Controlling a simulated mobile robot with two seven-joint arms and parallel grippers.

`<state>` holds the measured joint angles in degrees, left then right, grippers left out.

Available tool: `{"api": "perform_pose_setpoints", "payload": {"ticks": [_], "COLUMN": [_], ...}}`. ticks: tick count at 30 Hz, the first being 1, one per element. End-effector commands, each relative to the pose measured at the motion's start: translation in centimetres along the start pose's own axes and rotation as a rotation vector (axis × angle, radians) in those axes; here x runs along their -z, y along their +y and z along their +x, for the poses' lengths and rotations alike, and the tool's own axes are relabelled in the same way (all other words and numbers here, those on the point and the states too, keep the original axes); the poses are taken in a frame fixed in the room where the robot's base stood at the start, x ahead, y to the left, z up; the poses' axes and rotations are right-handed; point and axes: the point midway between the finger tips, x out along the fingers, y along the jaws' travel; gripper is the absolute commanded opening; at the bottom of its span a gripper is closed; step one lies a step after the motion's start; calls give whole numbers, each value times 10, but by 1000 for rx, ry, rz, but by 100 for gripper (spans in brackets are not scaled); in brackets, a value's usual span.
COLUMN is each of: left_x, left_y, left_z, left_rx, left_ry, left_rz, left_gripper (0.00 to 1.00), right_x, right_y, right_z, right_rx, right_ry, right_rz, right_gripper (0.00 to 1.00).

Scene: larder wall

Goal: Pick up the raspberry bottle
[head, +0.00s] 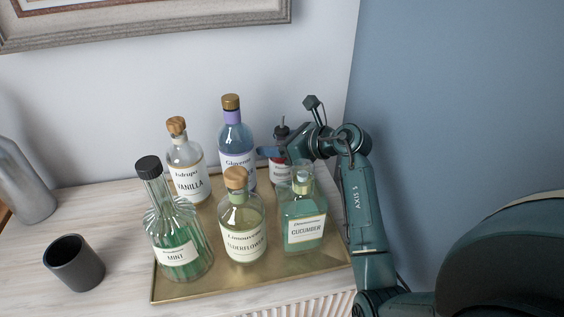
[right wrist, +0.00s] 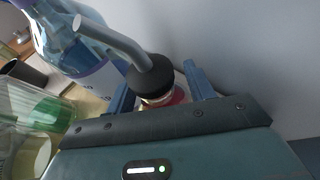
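The bottle with a red band and dark pourer (head: 280,168), which I take for the raspberry bottle, stands at the back right of the brass tray (head: 190,289). Its label is too small and covered to read. My right gripper (head: 284,153) is at this bottle's upper part. In the right wrist view the bottle's dark stopper and metal spout (right wrist: 150,75) sit between the two blue fingers (right wrist: 160,90), with gaps on both sides, so the gripper looks open. My left gripper is not in view.
The tray also holds vanilla (head: 187,165), a blue bottle (head: 236,143), mint (head: 178,235), elderflower (head: 242,222) and cucumber (head: 303,215) bottles. The blue and cucumber bottles stand close to my gripper. A dark cup (head: 74,264) stands left. Walls rise behind and right.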

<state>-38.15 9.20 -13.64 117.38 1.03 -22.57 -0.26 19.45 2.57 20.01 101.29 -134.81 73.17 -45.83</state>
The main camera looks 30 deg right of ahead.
Motion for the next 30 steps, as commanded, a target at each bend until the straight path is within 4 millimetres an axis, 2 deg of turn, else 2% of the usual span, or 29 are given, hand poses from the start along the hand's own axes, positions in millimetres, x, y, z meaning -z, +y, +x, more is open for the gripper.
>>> {"api": "perform_pose_setpoints", "payload": {"ticks": [2,19,30], "left_x": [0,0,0], "left_y": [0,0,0], "left_z": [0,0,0], "left_rx": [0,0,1], "left_ry": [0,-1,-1], "left_rz": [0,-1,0], "left_gripper": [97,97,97], "right_x": [0,0,-2], "right_y": [0,0,0], "right_z": [0,-1,-1], "right_rx": [0,0,1], "right_ry": [0,0,-5], "right_rz": [0,1,-1], "right_gripper": [47,0,0]}}
